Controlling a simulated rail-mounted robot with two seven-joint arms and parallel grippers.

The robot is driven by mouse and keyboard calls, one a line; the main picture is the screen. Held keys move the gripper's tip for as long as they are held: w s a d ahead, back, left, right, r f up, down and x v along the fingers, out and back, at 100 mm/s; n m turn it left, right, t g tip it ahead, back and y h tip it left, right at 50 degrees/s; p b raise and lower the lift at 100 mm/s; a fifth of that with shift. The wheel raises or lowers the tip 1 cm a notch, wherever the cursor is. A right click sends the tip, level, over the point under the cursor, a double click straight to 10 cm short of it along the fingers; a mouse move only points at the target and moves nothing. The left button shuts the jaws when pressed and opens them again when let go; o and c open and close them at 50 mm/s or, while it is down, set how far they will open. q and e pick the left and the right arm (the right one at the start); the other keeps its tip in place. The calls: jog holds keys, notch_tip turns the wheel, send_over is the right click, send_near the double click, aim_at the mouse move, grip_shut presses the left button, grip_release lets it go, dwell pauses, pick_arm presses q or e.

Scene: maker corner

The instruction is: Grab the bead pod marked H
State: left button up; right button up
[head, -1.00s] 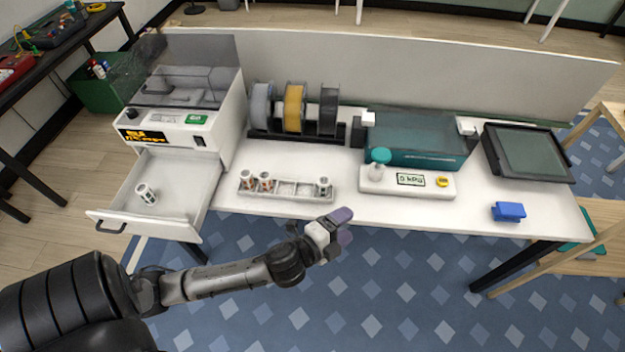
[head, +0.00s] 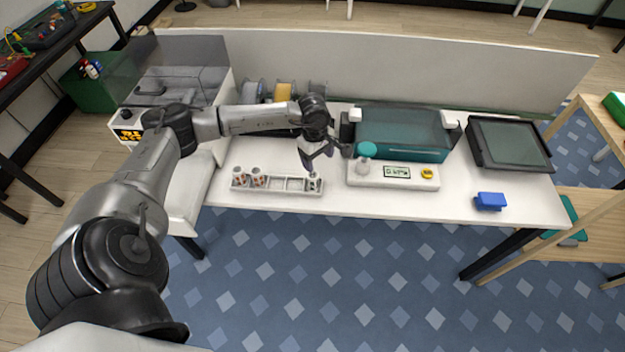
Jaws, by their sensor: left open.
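A white tray (head: 284,191) with a row of slots stands near the front edge of the table. Two bead pods stand in its left slots, a left one (head: 239,174) and one beside it (head: 259,180). A third pod (head: 314,184) stands in the rightmost slot. The pods are pale with dark marks, too small to read, so I cannot tell which is H. My left gripper (head: 314,163) is open and empty, pointing down just above and behind the rightmost pod, seemingly apart from it. My right gripper is not in view.
A white device with a teal-capped bottle (head: 366,158) stands right of the tray, before a teal-lidded box (head: 405,135). Filament spools (head: 284,92) stand behind my left arm. A blue block (head: 490,201) lies at the right. The open drawer is mostly hidden by my arm.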

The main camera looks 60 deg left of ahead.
aim_at(313, 174)
pick_arm(q)
jog(key=shift+s+a+f+g+y, duration=0.1)
jog(key=shift+s+a+g+y, duration=0.1)
jog(key=shift+a, duration=0.4)
jog(key=shift+s+a+g+y, duration=0.1)
jog(key=shift+s+a+y, duration=0.1)
jog(key=shift+a, duration=0.4)
notch_tip(313, 174, down, 6)
jog(key=shift+f, duration=0.2)
jog(key=shift+d+f, duration=0.2)
jog(key=shift+f, duration=1.1)
jog(key=shift+d+f, duration=0.15)
jog(key=shift+f, duration=1.15)
jog(key=shift+a+f, duration=0.1)
jog(key=shift+f, duration=0.4)
jog(key=c, duration=1)
